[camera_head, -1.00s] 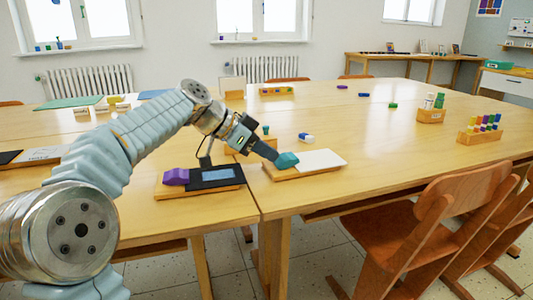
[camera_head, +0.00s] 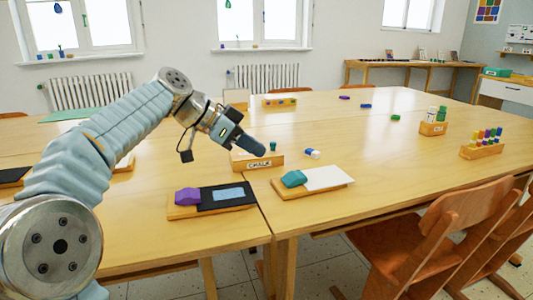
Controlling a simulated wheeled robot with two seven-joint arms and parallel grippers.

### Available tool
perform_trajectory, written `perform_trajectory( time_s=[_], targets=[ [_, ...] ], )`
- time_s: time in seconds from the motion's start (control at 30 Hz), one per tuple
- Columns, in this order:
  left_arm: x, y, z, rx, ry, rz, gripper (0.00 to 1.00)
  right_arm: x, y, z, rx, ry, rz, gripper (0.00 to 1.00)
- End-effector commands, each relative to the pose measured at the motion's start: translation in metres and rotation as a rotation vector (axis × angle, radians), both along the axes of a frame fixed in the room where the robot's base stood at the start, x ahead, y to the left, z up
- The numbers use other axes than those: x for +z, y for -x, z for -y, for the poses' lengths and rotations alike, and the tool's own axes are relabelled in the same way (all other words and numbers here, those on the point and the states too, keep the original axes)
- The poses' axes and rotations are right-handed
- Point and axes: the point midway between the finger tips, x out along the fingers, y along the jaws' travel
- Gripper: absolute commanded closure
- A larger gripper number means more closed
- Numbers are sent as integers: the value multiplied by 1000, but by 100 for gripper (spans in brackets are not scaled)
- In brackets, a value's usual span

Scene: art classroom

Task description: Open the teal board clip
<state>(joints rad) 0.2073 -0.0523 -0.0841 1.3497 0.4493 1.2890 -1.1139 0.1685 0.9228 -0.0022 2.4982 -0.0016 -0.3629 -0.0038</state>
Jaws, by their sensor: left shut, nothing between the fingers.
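The teal board clip (camera_head: 294,179) sits at the left end of a wooden board (camera_head: 318,187) with a white sheet (camera_head: 328,178) beside it, near the table's front edge. I cannot tell from this view whether its jaw is raised. My left gripper (camera_head: 261,150) is shut and empty. It is up and to the left of the teal clip in the picture, apart from it, in front of a labelled wooden box (camera_head: 266,163). My right gripper is not in view.
A purple clip (camera_head: 187,196) sits on another board with a black sheet (camera_head: 208,203), left of the teal one. A small blue-and-white block (camera_head: 312,154) lies behind the teal clip. Wooden chairs (camera_head: 440,225) stand at the front right.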

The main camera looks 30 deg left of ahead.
Motion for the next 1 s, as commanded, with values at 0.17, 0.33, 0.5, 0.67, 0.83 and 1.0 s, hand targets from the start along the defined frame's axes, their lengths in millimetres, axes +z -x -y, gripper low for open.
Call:
perform_trajectory(
  time_s=[0.17,0.33,0.5,0.67,0.83,1.0],
  targets=[
    [16,22,-19,3,-1,1,100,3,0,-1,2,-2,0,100],
    [22,32,-28,2,0,0,100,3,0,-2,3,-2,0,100],
    [23,34,-29,1,0,-1,100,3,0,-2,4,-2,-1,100],
    [23,34,-29,1,1,-1,100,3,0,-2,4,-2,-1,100],
    [23,34,-29,1,1,-1,100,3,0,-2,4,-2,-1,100],
    [23,34,-29,1,1,-1,100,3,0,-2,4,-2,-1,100]
  ],
)
